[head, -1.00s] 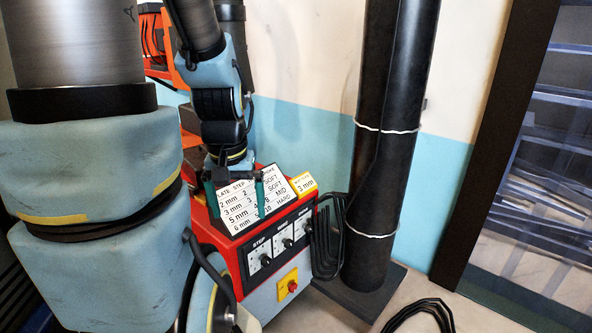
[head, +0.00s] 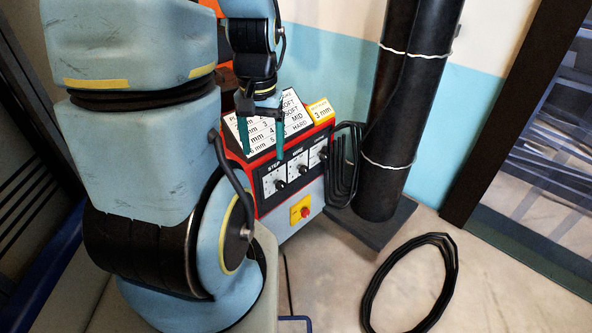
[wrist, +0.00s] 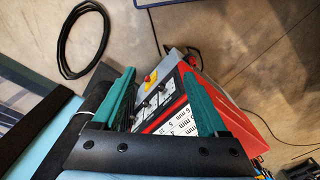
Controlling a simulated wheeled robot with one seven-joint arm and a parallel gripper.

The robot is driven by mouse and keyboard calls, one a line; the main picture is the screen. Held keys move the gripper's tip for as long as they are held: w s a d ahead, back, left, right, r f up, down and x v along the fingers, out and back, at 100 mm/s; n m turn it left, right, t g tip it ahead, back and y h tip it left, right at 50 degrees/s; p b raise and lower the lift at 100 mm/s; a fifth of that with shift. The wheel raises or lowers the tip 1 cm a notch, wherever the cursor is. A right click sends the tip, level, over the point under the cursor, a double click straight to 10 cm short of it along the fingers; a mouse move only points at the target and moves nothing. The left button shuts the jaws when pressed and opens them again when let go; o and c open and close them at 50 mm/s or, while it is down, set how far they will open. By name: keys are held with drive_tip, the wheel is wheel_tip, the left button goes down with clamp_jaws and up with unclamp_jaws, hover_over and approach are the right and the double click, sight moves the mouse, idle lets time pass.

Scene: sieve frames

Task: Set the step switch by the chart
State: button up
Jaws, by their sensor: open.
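The red control box (head: 257,200) has a front panel with three dials in a row. The left one is the step switch (head: 279,184), labelled STEP; its setting is too small to read. The white chart (head: 294,121) slopes on top of the box, partly hidden by my fingers; its right column reads SOFT, SOFT, MID, HARD. A yellow tag (head: 321,111) beside it reads 3 mm. My gripper (head: 264,150) is open and empty, its green fingers in front of the chart, above and left of the step switch. In the wrist view the dial panel (wrist: 155,100) shows between my fingers (wrist: 158,75).
A red knob on a yellow plate (head: 300,209) sits below the dials. A black cable bundle (head: 345,165) hangs at the box's right side, beside a thick black column (head: 400,130) on a dark base. A cable coil (head: 447,290) lies on the open floor.

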wheel_tip(320, 180, down, 21)
drive_tip(key=s+m+g+y+b, duration=0.1)
drive_tip(key=m+g+y+b, duration=0.25)
drive_tip(key=m+b, duration=0.35)
drive_tip(key=m+t+y+b, duration=0.9)
drive_tip(key=m+t+b, duration=0.7)
drive_tip(key=b, duration=0.3)
approach(283, 188)
drive_tip(key=shift+h, duration=0.25)
drive_tip(key=x, duration=0.4)
drive_tip(key=b+x, duration=0.1)
drive_tip(key=x, duration=0.3)
drive_tip(key=shift+w+a+r, duration=0.2)
drive_tip(key=shift+a+r, duration=0.05)
clamp_jaws()
